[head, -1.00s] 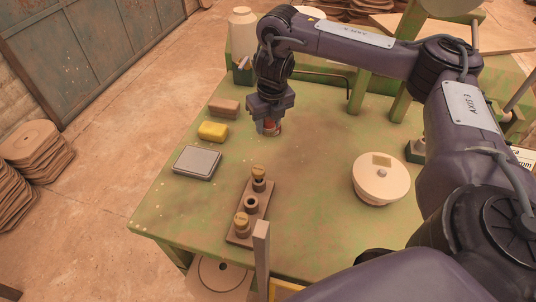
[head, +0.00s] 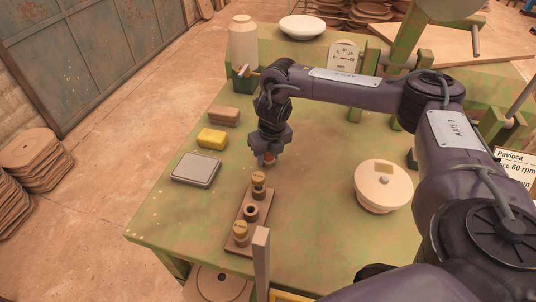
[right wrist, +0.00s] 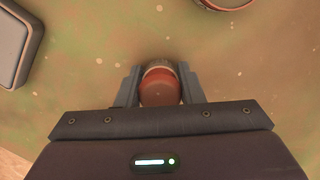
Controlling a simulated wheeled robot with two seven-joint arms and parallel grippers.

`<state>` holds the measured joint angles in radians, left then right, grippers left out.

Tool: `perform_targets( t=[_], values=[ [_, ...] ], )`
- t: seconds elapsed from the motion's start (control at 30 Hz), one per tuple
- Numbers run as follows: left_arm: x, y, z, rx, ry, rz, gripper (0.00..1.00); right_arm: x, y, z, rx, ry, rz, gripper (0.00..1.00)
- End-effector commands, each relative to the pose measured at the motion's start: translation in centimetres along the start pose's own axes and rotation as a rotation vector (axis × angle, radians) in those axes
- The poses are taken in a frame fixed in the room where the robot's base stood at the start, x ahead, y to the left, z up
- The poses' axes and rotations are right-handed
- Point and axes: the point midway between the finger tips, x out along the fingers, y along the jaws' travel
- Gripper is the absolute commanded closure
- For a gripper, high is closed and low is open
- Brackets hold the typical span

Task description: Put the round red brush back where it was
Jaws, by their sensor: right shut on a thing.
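My right gripper (head: 268,160) is shut on the round red brush (head: 269,157), above the green table. In the right wrist view the brush (right wrist: 160,86) shows as a reddish-brown round top with a paler band, between the two fingers (right wrist: 158,90). A brown rack (head: 243,243) stands on the table nearer to me, below the gripper in the head view. It has two brass-topped pieces (head: 258,179) at its ends and a dark round socket (head: 250,212) between them, which looks empty. My left gripper is not in view.
Left of the gripper lie a grey flat box (head: 195,168), a yellow sponge (head: 212,138) and a brown block (head: 224,116). A grey post (head: 261,260) rises near the front edge. The table between rack and pot is clear.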

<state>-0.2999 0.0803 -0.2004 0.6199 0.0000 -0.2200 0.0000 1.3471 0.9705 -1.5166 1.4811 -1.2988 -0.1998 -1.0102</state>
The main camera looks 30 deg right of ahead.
Motion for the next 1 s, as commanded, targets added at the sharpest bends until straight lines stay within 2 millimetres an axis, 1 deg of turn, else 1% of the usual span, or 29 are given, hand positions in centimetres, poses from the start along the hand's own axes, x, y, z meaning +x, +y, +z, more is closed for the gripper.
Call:
perform_targets(
  t=[0.07,0.1,0.23,0.27,0.53,0.6,0.67,0.77,0.93,1.0],
  values=[
    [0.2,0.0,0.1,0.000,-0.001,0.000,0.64,0.4,0.0,-0.1,0.000,0.001,0.000,0.87],
    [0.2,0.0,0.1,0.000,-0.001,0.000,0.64,0.3,0.0,-0.1,0.000,0.001,0.000,0.63],
    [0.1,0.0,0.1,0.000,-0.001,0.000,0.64,0.3,0.0,-0.1,0.000,0.001,0.000,0.46],
    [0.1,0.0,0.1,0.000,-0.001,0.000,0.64,0.3,0.0,-0.1,0.000,0.001,0.000,0.44],
    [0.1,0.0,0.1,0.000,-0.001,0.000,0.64,0.1,0.0,0.0,0.000,0.000,0.000,0.44],
    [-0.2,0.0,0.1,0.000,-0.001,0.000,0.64,-0.3,0.0,0.1,0.000,-0.001,0.000,0.44],
    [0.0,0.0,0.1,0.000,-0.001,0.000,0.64,-0.8,0.0,0.1,0.000,-0.002,0.001,0.44],
    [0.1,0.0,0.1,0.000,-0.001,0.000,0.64,-2.5,0.1,0.1,-0.001,-0.003,0.001,0.44],
    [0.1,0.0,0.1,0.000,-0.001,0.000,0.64,-6.3,0.0,0.1,-0.002,-0.004,0.001,0.44],
    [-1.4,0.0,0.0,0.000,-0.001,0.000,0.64,-8.5,0.0,0.3,-0.002,-0.006,-0.001,0.44]
  ],
)
